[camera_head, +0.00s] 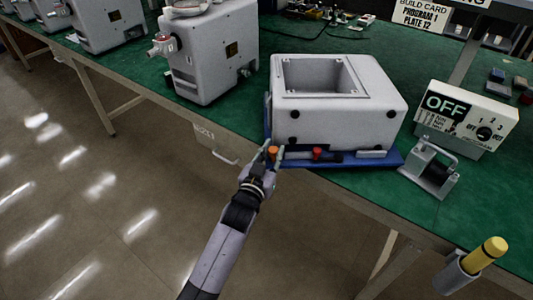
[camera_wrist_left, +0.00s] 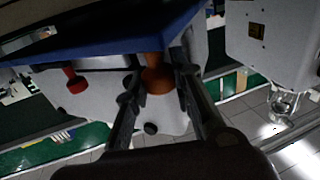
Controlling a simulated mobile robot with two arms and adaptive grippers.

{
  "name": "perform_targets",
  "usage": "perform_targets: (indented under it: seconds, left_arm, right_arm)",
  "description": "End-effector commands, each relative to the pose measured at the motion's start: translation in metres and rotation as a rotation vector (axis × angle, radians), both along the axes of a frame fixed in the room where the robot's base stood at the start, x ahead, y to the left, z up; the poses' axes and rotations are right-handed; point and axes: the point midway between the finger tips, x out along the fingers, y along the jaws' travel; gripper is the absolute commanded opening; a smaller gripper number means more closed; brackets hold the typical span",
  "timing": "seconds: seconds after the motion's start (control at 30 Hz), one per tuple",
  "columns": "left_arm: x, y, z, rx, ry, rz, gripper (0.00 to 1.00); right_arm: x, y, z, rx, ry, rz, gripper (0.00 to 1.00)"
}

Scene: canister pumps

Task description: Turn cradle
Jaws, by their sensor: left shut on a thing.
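The blue cradle (camera_head: 385,159) lies on the green bench at its front edge. A light grey open-topped pump housing (camera_head: 335,112) sits on it. An orange knob (camera_head: 272,150) and a red knob (camera_head: 317,153) stand at the cradle's front side. My left gripper (camera_head: 273,156) is at the front left corner of the cradle, shut on the orange knob. In the left wrist view the orange knob (camera_wrist_left: 157,80) shows between the two fingers, below the blue cradle edge (camera_wrist_left: 110,45). The red knob (camera_wrist_left: 75,82) shows apart to the left. My right gripper is not in view.
A grey control box (camera_head: 467,115) with an OFF sign and a dial stands right of the cradle. A small metal bracket (camera_head: 432,172) is in front of it. A finished-looking pump (camera_head: 212,50) stands to the left. A yellow-handled tool (camera_head: 487,254) sits in a holder at the lower right.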

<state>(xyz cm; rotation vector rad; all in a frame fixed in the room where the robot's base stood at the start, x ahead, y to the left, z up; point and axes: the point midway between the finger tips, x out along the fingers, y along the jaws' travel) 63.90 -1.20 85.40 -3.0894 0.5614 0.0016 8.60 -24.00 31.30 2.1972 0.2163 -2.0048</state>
Motion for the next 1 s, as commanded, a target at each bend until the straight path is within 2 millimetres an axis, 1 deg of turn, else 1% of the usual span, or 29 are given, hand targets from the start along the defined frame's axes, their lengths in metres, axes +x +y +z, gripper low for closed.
perform_targets:
  seconds: [0.23, 0.53, 0.57, 0.87, 1.0]
  left_arm:
    - [0.0005, -0.0047, 0.0001, 0.000, -0.001, -0.002, 0.00]
    - [0.0006, -0.0045, 0.0005, -0.002, -0.002, -0.002, 0.00]
    - [0.0006, -0.0045, 0.0005, -0.002, -0.002, -0.002, 0.23]
    - [0.0007, -0.0040, 0.0005, -0.001, -0.001, -0.001, 0.43]
    - [0.0008, -0.0039, 0.0005, 0.000, -0.001, -0.001, 0.43]
  right_arm:
    - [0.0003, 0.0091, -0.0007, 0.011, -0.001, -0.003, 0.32]
    - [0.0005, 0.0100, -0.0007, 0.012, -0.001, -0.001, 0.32]
    - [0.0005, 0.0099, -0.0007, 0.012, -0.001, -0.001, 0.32]
    - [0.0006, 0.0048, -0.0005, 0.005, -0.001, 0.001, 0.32]
    - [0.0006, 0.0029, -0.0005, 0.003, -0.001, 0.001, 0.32]
